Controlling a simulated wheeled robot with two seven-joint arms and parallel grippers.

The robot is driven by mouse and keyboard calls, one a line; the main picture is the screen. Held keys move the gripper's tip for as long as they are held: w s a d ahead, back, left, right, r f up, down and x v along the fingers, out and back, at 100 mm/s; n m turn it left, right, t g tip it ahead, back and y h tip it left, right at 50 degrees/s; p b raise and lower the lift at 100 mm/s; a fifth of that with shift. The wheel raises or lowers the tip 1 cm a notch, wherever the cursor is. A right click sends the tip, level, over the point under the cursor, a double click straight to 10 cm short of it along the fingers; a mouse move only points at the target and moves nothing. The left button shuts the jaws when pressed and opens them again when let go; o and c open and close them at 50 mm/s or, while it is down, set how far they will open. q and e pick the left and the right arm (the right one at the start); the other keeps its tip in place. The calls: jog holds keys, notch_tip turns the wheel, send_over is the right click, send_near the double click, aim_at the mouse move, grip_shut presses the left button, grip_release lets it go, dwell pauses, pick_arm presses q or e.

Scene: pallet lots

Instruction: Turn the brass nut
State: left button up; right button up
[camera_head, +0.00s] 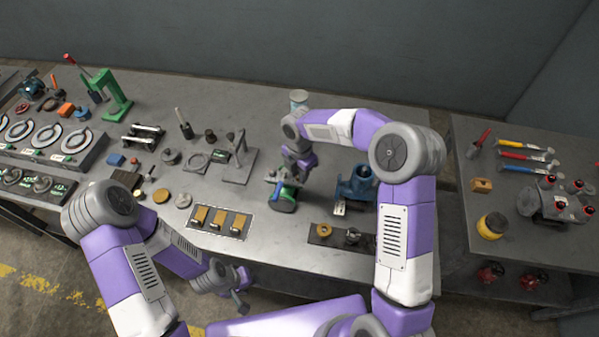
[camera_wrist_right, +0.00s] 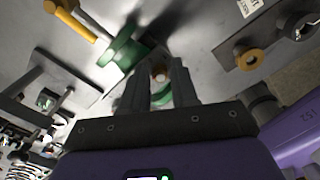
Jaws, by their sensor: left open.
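A green valve-like fitting (camera_head: 284,198) stands on the bench below my right gripper (camera_head: 296,173). In the right wrist view its green body (camera_wrist_right: 122,52) shows beyond and beside the fingers. A small pale brass-coloured round part (camera_wrist_right: 160,73), possibly the brass nut, lies between the two fingers of the right gripper (camera_wrist_right: 161,82). I cannot tell whether the fingers touch it. My left gripper (camera_head: 242,290) is open and empty, low in front of the bench edge. A separate brass ring (camera_head: 323,230) sits on a dark plate; it also shows in the right wrist view (camera_wrist_right: 250,59).
A blue fitting (camera_head: 358,186) stands just right of the green one. A tray of brass blocks (camera_head: 199,215) lies at the front edge. A grey stand (camera_head: 237,168) is to the left.

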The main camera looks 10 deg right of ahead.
jog(key=shift+c, duration=0.4)
grip_shut()
jog(key=shift+m, duration=0.3)
jog(key=m, duration=0.5)
jog(key=shift+b, duration=0.3)
jog(key=m, duration=0.6)
jog(key=shift+s+b, duration=0.15)
jog(key=shift+b, duration=0.15)
jog(key=shift+o, duration=0.4)
grip_release()
